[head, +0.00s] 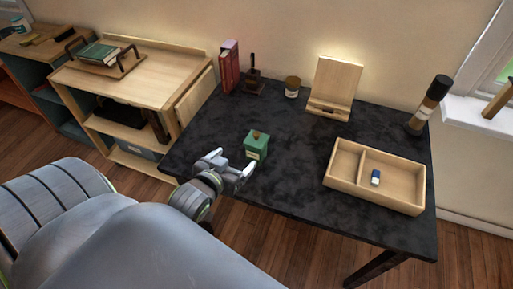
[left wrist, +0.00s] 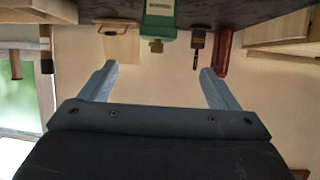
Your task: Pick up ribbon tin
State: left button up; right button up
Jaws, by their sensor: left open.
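The ribbon tin, a small green box with a pale label and a brown knob on top, stands upright on the black table in the head view (head: 256,150). In the left wrist view, which is upside down, the tin (left wrist: 160,24) is at the top middle, beyond the fingertips and between their lines. My left gripper (head: 233,166) is open and empty, just left and near side of the tin, apart from it. Its two spread fingers also show in the left wrist view (left wrist: 158,76). My right gripper is not in view.
On the black table (head: 290,190) are a divided wooden tray (head: 336,176) holding a small blue-and-white item (head: 375,177), a wooden stand (head: 336,82), a jar (head: 292,87), a red book (head: 229,66), a dark stamp-like item (head: 254,82) and a dark bottle (head: 428,105). The surface around the tin is clear.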

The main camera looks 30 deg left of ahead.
aim_at(256, 140)
pick_arm(q)
jog(key=x, duration=1.1)
jog(key=shift+r+p, duration=0.25)
jog(key=shift+p, duration=0.1)
jog(key=shift+f+x, duration=0.15)
jog(key=shift+x, duration=1.45)
jog(key=shift+f+x, duration=0.15)
jog(key=shift+x, duration=1.45)
jog(key=shift+s+d, duration=0.15)
jog(key=shift+r, duration=0.1)
jog(key=c, duration=1.1)
